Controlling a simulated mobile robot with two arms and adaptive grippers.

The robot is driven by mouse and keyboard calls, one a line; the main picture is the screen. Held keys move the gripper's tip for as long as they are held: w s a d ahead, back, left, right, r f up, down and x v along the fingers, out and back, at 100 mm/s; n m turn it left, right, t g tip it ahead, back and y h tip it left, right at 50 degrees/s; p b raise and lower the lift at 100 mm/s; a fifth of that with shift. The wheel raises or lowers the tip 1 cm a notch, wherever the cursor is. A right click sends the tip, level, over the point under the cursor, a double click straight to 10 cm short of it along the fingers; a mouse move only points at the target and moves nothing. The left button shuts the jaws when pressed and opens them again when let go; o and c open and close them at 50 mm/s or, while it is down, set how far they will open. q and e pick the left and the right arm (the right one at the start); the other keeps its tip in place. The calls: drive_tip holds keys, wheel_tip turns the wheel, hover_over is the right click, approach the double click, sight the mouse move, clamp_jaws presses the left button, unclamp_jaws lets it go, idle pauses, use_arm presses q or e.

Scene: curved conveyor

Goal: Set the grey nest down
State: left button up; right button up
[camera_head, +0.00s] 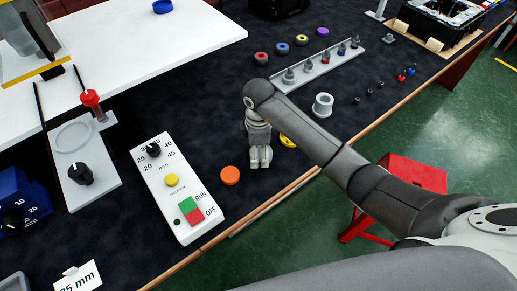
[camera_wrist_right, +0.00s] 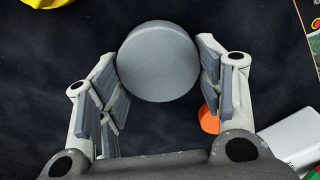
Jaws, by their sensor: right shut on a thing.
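In the right wrist view, a plain round grey piece (camera_wrist_right: 158,62), which I take to be the grey nest, sits between the two fingers of my right gripper. The fingers are shut on its sides. In the head view my right gripper (camera_head: 260,162) points down close over the dark mat, and I cannot make out the grey piece there. Whether its underside touches the mat is hidden. My left gripper is not in view.
An orange disc (camera_head: 230,176) lies just left of the gripper, beside the white control box (camera_head: 175,188). A yellow piece (camera_head: 288,141) is partly behind my arm. A grey ring (camera_head: 322,105) and a rail with several parts (camera_head: 318,68) stand farther right. Dark mat (camera_head: 215,115) is free left of the gripper.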

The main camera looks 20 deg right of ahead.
drive_tip(key=shift+f, duration=0.2)
drive_tip(key=o, duration=1.1)
drive_tip(key=shift+c, duration=0.2)
